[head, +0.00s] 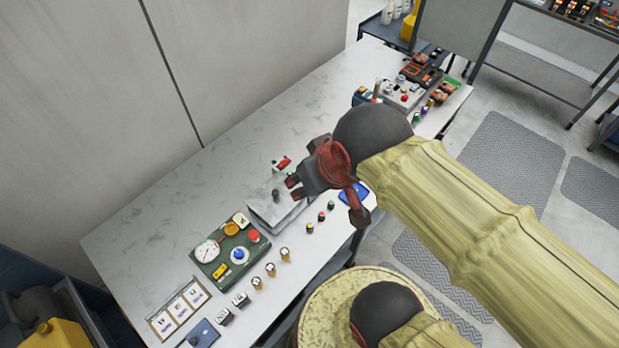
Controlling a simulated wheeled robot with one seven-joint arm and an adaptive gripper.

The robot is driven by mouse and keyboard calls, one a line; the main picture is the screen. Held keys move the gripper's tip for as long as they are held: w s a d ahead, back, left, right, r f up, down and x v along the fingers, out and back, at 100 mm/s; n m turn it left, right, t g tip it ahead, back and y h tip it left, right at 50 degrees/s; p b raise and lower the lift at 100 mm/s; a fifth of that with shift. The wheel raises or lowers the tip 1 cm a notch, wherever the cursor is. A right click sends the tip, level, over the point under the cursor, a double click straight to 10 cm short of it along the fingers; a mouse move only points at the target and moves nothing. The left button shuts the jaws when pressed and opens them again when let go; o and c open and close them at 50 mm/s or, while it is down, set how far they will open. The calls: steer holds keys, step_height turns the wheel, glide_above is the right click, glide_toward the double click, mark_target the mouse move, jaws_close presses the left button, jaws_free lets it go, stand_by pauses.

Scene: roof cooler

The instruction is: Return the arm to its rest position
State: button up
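My gripper (293,187) shows in the head view at the end of my arm, over the middle of the white table (160,235). Its dark fingers point left, close to a grey box (265,215) with a dark knob on top. The fingertips look slightly apart, and I see nothing held between them. I cannot tell whether they touch the grey box. My arm, in a yellow sleeve, comes in from the lower right and hides part of the table's front edge.
A green panel (215,268) with a gauge and buttons lies at the left. Several small buttons stand along the front edge. Another grey box (405,93) and orange devices (425,72) stand at the far end. The table's back strip by the wall is clear.

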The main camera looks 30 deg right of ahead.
steer(key=shift+f, duration=0.1)
step_height(320, 180, down, 12)
steer(key=b, duration=1.2)
steer(key=shift+f+b, duration=0.2)
steer(key=shift+b, duration=0.15)
